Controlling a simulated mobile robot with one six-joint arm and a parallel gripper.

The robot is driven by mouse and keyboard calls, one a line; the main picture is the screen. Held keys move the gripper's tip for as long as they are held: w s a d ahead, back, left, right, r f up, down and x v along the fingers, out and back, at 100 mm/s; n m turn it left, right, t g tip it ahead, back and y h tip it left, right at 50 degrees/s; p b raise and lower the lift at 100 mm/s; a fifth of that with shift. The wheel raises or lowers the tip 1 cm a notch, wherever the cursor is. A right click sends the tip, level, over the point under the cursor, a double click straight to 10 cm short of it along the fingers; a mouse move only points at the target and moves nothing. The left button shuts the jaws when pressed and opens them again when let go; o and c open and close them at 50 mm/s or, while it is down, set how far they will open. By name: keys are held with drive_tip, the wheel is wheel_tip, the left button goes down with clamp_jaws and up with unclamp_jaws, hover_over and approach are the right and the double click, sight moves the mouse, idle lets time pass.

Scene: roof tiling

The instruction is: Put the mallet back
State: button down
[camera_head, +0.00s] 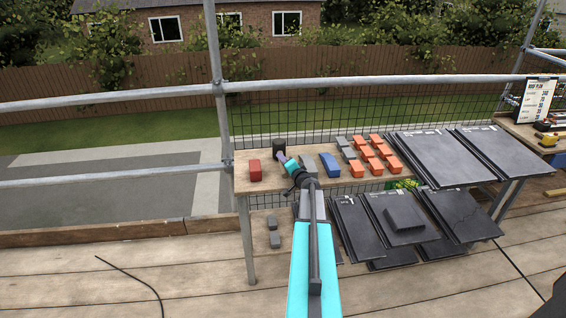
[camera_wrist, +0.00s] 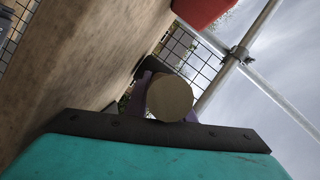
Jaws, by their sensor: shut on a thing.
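The mallet (camera_head: 279,145) shows in the head view as a dark block at the far left part of the wooden bench (camera_head: 241,186). My gripper (camera_head: 281,156) is shut on the mallet, with its purple fingers just in front of the dark block. In the wrist view the mallet (camera_wrist: 170,98) shows as a round, dull tan end face between the purple fingers. The rest of it is hidden behind the gripper and this face. I cannot tell whether it touches the bench.
A red block (camera_head: 255,171) stands left of the gripper. A blue block (camera_head: 330,165) and several orange pieces (camera_head: 375,152) lie to the right. A scaffold pole (camera_head: 217,85) rises behind the bench's left end.

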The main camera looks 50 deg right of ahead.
drive_tip(key=shift+f, duration=0.2)
drive_tip(key=c, duration=1.5)
unclamp_jaws()
drive_tip(key=shift+s+a+f, duration=0.1)
drive_tip(key=shift+f, duration=0.05)
drive_tip(key=shift+c, duration=0.2)
drive_tip(key=shift+r+p, duration=0.25)
drive_tip(key=shift+p, duration=0.2)
drive_tip(key=shift+r+p, duration=0.45)
drive_tip(key=shift+p, duration=0.4)
drive_tip(key=shift+s, duration=0.2)
drive_tip(key=shift+b+v, duration=1.85)
drive_tip(key=shift+v, duration=3.9)
drive_tip(key=shift+r, duration=0.15)
